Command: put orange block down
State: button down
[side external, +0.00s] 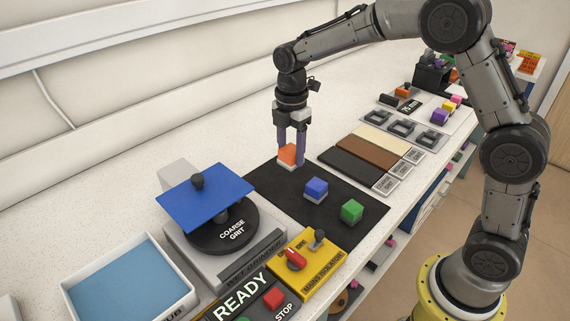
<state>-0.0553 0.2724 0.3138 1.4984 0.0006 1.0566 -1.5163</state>
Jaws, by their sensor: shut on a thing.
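The orange block (287,154) is between the two purple-grey fingers of my gripper (291,151), which is shut on it. The block is at the far end of a black mat (330,231), with a pale layer showing at its underside. I cannot tell whether it touches the mat or hangs just above it. A blue block (315,188) and a green block (352,210) sit on the mat, nearer the front and apart from the orange one.
A grinder with a blue plate (206,197) and black disc (222,232) stands left of the mat. A yellow isolator box (305,264) sits in front. Dark, brown and cream strips (366,152) lie to the right. A blue-bottomed tub (130,285) is at lower left.

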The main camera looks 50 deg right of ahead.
aim_at(285, 177)
jog(key=shift+w+f, duration=0.7)
jog(key=shift+f, duration=0.05)
jog(key=shift+w+f, duration=0.15)
jog(key=shift+f, duration=0.75)
jog(key=shift+w+f, duration=0.1)
jog(key=shift+f, duration=0.8)
jog(key=shift+f, duration=0.15)
jog(key=shift+c, duration=1.1)
grip_release()
notch_tip(285, 177, up, 12)
jog(key=shift+f, duration=0.25)
jog(key=shift+r, duration=0.4)
